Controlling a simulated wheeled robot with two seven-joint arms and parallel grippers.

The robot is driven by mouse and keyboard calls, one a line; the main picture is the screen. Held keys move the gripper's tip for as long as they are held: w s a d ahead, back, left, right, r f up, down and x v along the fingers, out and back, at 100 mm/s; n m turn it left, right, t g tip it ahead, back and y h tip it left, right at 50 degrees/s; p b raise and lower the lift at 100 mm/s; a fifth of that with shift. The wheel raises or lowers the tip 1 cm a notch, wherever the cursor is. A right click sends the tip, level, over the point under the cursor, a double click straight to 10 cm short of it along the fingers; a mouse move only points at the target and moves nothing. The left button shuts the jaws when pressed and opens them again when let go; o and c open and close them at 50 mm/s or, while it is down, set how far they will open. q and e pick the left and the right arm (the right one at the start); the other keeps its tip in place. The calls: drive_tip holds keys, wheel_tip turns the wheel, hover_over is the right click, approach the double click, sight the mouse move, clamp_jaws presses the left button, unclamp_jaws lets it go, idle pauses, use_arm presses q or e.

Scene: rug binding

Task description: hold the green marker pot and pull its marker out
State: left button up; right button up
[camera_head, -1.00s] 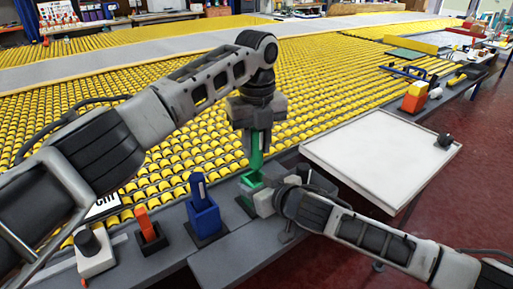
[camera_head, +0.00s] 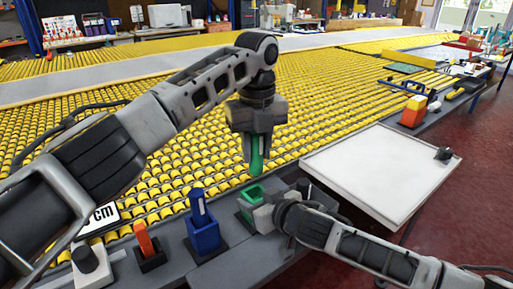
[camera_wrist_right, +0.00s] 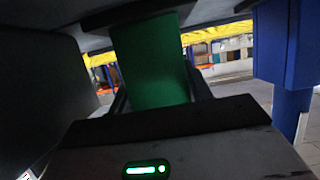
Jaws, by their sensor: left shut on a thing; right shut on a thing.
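The green marker (camera_head: 257,160) hangs upright from my left gripper (camera_head: 256,136), which is shut on its upper part. Its lower end is just above the open green pot (camera_head: 247,203), with a small gap between them. My right gripper (camera_head: 266,213) is shut on the pot from the right side and hides part of it.
A blue pot (camera_head: 205,236) with a blue marker (camera_head: 199,207) stands just left of the green pot. An orange marker (camera_head: 143,238) stands in a dark holder farther left. A white board (camera_head: 380,170) lies at right. Yellow rollers (camera_head: 330,105) fill the table behind.

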drive_tip(key=o, duration=1.2)
